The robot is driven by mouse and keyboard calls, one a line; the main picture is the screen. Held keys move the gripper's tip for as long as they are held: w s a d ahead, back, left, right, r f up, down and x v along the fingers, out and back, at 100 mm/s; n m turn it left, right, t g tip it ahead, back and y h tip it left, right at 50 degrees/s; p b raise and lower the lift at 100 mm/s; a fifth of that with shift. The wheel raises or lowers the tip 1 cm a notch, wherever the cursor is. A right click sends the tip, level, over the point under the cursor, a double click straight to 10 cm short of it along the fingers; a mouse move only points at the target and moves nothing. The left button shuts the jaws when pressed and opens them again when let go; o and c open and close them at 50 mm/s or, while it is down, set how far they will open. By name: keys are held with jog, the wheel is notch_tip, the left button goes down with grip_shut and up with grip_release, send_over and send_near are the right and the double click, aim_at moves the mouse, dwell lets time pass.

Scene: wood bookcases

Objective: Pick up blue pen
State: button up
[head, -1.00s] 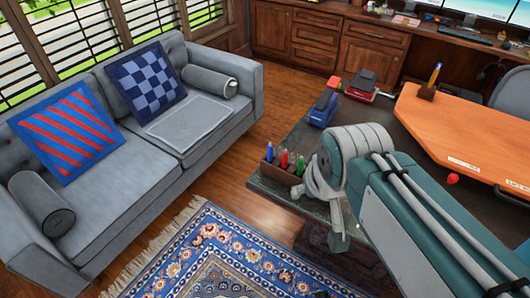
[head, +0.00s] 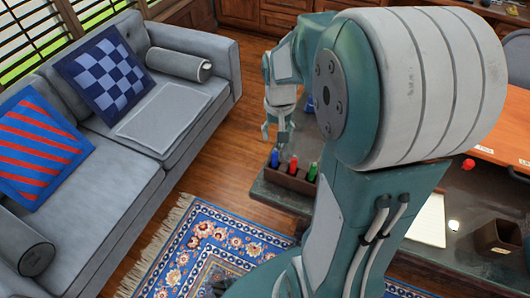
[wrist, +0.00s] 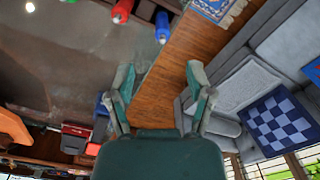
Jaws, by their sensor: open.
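The blue pen (head: 275,158) stands upright at the left end of a dark pen holder (head: 289,179) on the desk. A red pen (head: 293,164) and a green pen (head: 312,172) stand beside it. My gripper (head: 274,140) is close to the blue pen, just behind and above it in the head view; contact cannot be told. In the wrist view my gripper (wrist: 162,75) has its fingers apart with nothing between them. The blue pen (wrist: 162,27) shows beyond the fingertips near the top edge, with the red pen (wrist: 122,12) to its left.
The dark desk (head: 465,210) bears a brown box (head: 497,240), paper (head: 430,222) and a red ball (head: 468,163). A grey sofa (head: 120,172) stands to the left, with wood floor between. A blue patterned rug (head: 205,240) lies in front. My arm hides much of the desk.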

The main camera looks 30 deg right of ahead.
aim_at(275, 155)
notch_tip(275, 155, down, 5)
jog(key=shift+s+r, duration=0.1)
jog(key=shift+r, duration=0.1)
jog(key=f, duration=0.5)
jog(key=shift+w+a, duration=0.15)
jog(key=shift+w, duration=0.15)
grip_shut()
